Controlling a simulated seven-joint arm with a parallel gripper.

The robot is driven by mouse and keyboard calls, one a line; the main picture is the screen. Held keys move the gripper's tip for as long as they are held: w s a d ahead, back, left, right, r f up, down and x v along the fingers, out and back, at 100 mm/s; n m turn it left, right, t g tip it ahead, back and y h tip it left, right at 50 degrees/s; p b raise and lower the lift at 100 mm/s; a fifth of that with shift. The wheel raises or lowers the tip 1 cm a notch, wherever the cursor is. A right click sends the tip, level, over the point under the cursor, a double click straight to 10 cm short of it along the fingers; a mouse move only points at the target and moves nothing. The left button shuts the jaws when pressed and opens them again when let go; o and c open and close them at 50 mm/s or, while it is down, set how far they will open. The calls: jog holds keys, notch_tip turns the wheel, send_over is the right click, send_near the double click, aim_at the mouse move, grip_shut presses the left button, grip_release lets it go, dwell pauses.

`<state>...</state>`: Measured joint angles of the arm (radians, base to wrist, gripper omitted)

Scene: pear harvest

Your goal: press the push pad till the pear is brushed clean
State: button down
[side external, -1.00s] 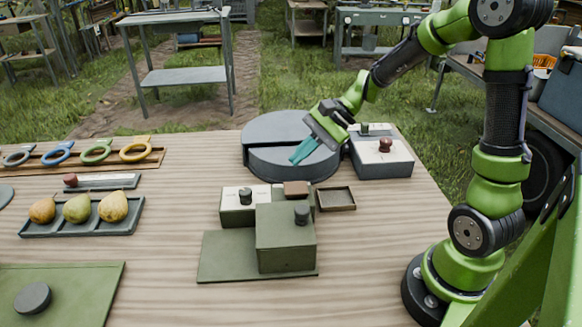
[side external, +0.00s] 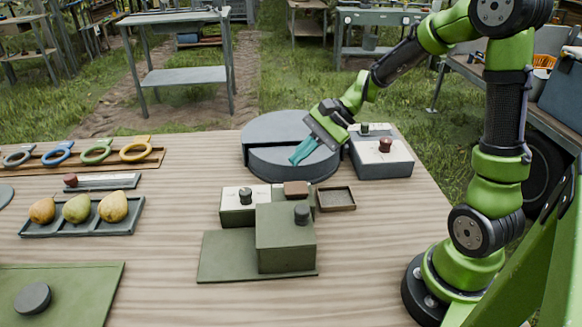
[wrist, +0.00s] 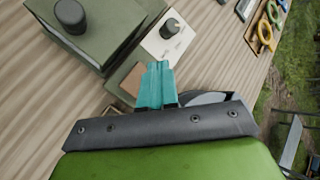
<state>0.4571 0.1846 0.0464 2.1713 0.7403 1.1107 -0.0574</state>
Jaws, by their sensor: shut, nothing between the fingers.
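A brown square pad (side external: 296,188), which looks like the push pad, sits behind the green box (side external: 286,240). In the wrist view the brown pad (wrist: 133,79) shows just left of my fingers. My gripper (side external: 293,162) has teal fingers, shut and empty, pointing down and left. In the side view they overlap the grey round drum (side external: 270,165); they appear apart from the pad, at a height I cannot judge. Three pears, a yellow one (side external: 42,210), a green one (side external: 77,208) and another yellow one (side external: 113,207), lie in a dark tray (side external: 55,230) at left. I see no pear by the pad.
A white-topped box with a black knob (side external: 245,197) stands left of the pad, a small open tray (side external: 336,207) right of it. A grey box with a red knob (side external: 385,146) is at back right. Coloured rings (side external: 97,152) lie at far left. The front right table is clear.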

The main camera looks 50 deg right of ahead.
aim_at(300, 187)
notch_tip(300, 187, up, 4)
jog(key=shift+f, duration=0.1)
dwell(0.4)
jog(key=shift+f, duration=0.15)
jog(key=shift+f, duration=4.3)
jog(key=shift+f, duration=0.4)
